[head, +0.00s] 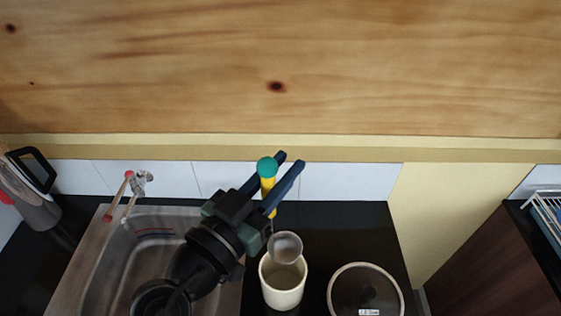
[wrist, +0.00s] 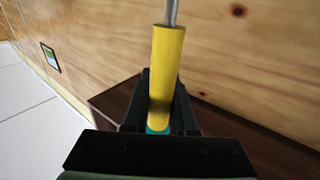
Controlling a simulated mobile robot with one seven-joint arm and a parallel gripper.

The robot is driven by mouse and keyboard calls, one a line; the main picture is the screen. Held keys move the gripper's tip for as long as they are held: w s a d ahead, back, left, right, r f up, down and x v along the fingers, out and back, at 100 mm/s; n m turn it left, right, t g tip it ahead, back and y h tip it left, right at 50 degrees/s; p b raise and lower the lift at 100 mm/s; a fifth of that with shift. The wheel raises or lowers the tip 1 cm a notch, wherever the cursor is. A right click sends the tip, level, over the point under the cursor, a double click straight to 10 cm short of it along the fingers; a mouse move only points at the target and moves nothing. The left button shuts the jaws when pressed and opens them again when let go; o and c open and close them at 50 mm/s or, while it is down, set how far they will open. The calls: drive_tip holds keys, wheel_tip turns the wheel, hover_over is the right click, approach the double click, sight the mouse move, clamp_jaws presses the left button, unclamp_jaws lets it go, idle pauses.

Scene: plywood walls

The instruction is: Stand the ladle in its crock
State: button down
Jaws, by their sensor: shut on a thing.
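The ladle has a yellow handle (head: 268,188) with a teal end cap and a metal bowl (head: 286,247). My gripper (head: 289,163) is shut on the yellow handle, teal end up and bowl down. In the wrist view the handle (wrist: 167,65) lies between the dark fingers, with the metal shaft running out past it. The white crock (head: 284,294) stands upright on the dark counter. The bowl overlaps the crock's far rim in the head view; I cannot tell whether it is above the mouth or inside it.
A steel sink (head: 85,270) lies to the left, with a tap (head: 138,184) behind it. A round lidded pot (head: 365,293) stands close to the right of the crock. A kettle (head: 32,195) is at the far left, and a dish rack (head: 548,212) at the far right.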

wheel_tip(320, 180, down, 15)
drive_tip(key=b, duration=1.4)
drive_tip(key=shift+w, duration=0.1)
drive_tip(key=shift+r, duration=0.1)
drive_tip(key=c, duration=0.6)
unclamp_jaws()
drive_tip(key=shift+c, duration=0.2)
drive_tip(key=b+v, duration=0.4)
drive_tip(key=v, duration=0.9)
drive_tip(key=shift+b, duration=0.35)
drive_tip(key=shift+d, duration=0.1)
